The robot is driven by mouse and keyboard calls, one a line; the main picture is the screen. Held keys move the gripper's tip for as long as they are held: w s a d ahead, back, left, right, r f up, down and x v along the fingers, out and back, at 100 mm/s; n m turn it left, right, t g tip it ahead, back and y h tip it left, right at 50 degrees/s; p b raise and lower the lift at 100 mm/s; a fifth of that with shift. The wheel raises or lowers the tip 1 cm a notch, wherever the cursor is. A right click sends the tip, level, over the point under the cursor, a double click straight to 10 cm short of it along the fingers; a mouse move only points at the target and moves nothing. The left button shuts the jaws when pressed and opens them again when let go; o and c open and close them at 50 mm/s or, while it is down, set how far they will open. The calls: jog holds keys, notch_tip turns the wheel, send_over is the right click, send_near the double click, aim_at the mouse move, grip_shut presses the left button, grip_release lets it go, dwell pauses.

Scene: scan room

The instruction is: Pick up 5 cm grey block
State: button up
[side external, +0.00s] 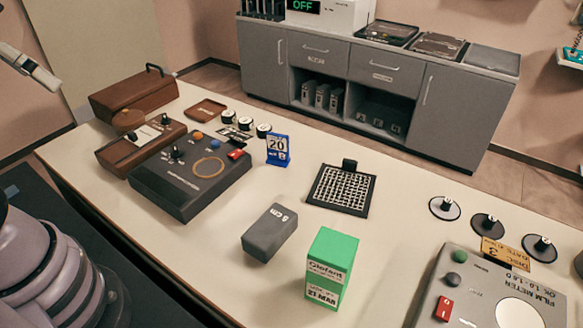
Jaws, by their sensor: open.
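The grey block (269,233) lies on the cream table near the middle front of the side external view. It has pale lettering on one end of its top and is clear of other objects. A taller green block (331,266) with a printed label stands just to its right, with a small gap. Of my gripper (34,68), only a pale end piece seems to show at the upper left edge; the rest is out of frame. It is open, far from the grey block, and nothing shows in it.
A dark control box (192,187) stands left of the grey block. A small blue calendar (278,150) and a black grid plate (341,190) are behind it. A film meter (497,290) and several round dials fill the right. The table around the block is mostly bare.

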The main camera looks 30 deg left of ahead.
jog(key=w+a+f+m+g+y, duration=0.4)
jog(key=a+f+m+g+y, duration=0.1)
jog(key=f+m+y, duration=0.15)
jog(key=w+f+m+y, duration=0.2)
jog(key=w+m+y, duration=0.2)
jog(key=w+m, duration=0.1)
jog(key=m+t+h, duration=0.3)
jog(key=m+t, duration=1)
jog(key=m, duration=0.4)
send_over(268, 227)
jog(key=s+a, duration=0.2)
jog(key=a, duration=0.7)
notch_tip(268, 227, down, 13)
jog(key=s+d+f+m+h, duration=0.1)
jog(key=d+f+m+h, duration=0.1)
jog(key=d+f, duration=0.1)
jog(key=s+d+f+m+h, duration=0.1)
jog(key=d+f+m+h, duration=0.2)
jog(key=f, duration=0.2)
jog(key=s+d+f+m+h, duration=0.1)
jog(key=d+f+m+h, duration=0.1)
jog(key=f, duration=0.2)
jog(key=shift+s+d+f+m+h, duration=0.25)
jog(key=shift+s+d, duration=0.1)
jog(key=shift+d, duration=0.05)
jog(key=x, duration=0.7)
